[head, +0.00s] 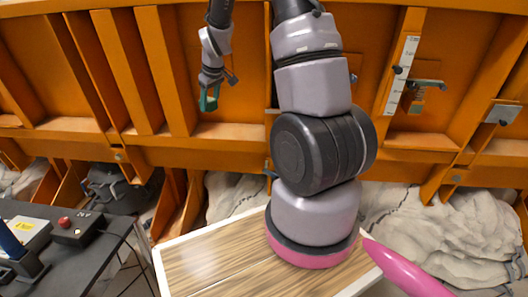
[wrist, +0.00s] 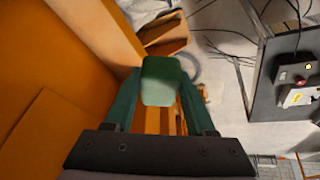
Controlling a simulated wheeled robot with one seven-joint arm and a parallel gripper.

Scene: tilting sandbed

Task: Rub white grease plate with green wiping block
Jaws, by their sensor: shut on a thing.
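My gripper (head: 209,99) is raised in front of the orange wall in the upper left of the head view. In the wrist view its dark green fingers are shut on the green wiping block (wrist: 160,82), a pale green piece with rounded corners. The block is held up at the fingertips, with open space beyond it, and nothing is seen touching it. I cannot make out a white grease plate for sure in either view. A white strip with marks (head: 402,76) is on an orange upright to the right of my arm.
The ribbed orange wall (head: 170,70) spans the back, close at left in the wrist view. A grey plate (head: 503,112) and a metal bracket (head: 427,84) stick out at right. A dark table (head: 70,262) at left bears a red-button box (head: 76,229). Cables (wrist: 222,50) lie on the floor.

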